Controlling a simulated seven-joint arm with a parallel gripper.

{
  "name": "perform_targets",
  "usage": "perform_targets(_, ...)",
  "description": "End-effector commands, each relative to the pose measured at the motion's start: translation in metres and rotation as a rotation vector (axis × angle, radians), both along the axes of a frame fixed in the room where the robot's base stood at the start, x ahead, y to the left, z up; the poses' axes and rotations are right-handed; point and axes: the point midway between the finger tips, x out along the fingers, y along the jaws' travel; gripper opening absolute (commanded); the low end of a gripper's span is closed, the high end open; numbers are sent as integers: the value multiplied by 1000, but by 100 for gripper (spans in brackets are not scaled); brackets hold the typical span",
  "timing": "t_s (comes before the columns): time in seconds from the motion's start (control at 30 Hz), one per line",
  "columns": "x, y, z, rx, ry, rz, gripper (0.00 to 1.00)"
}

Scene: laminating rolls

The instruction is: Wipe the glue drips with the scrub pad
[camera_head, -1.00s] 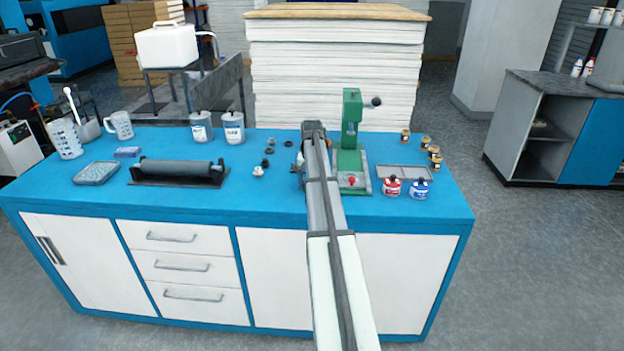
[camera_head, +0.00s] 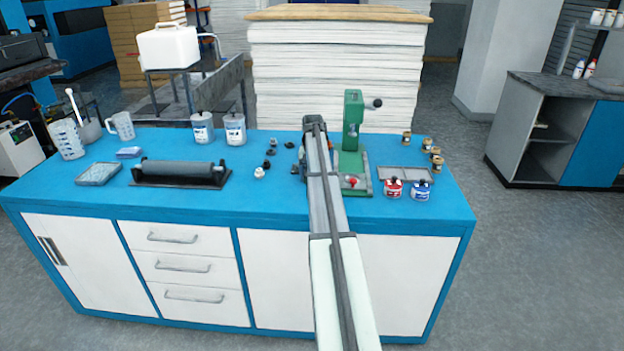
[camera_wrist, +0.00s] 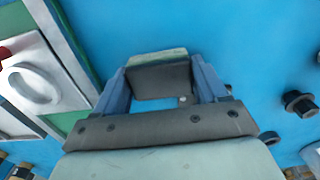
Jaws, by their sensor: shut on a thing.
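In the wrist view my gripper (camera_wrist: 161,72) is shut, with one blue-grey finger on each side of a block. The block, which looks like the scrub pad (camera_wrist: 158,57), has a pale green strip along its far edge and a dark grey face. Below it is the blue tabletop (camera_wrist: 240,40); I cannot tell whether the pad touches it. A small pale spot (camera_wrist: 183,100) shows between the fingers and may be a glue drip. No other drip can be made out. In the head view my arm hides the fingers and pad.
The green press (camera_head: 352,135) stands close right of my arm. Red (camera_head: 393,189) and blue (camera_head: 420,190) jars and a flat plate (camera_head: 404,173) lie farther right. Several small dark parts (camera_head: 270,153) and a roller on a stand (camera_head: 180,173) are left. The front strip is clear.

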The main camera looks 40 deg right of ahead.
Motion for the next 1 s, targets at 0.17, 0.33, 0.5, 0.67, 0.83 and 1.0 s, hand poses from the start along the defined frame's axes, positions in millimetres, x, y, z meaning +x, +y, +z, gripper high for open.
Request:
perform_targets(0.17, -10, 10, -1, 0, 0, 0, 44)
perform_targets(0.33, -22, 21, -1, 0, 0, 0, 44)
perform_targets(0.5, -33, 32, 0, 1, 1, 0, 44)
perform_targets(0.67, -43, 42, 0, 1, 1, 0, 44)
perform_targets(0.83, -54, 53, 0, 1, 1, 0, 44)
perform_targets(1.0, -51, 51, 25, -1, -1, 0, 44)
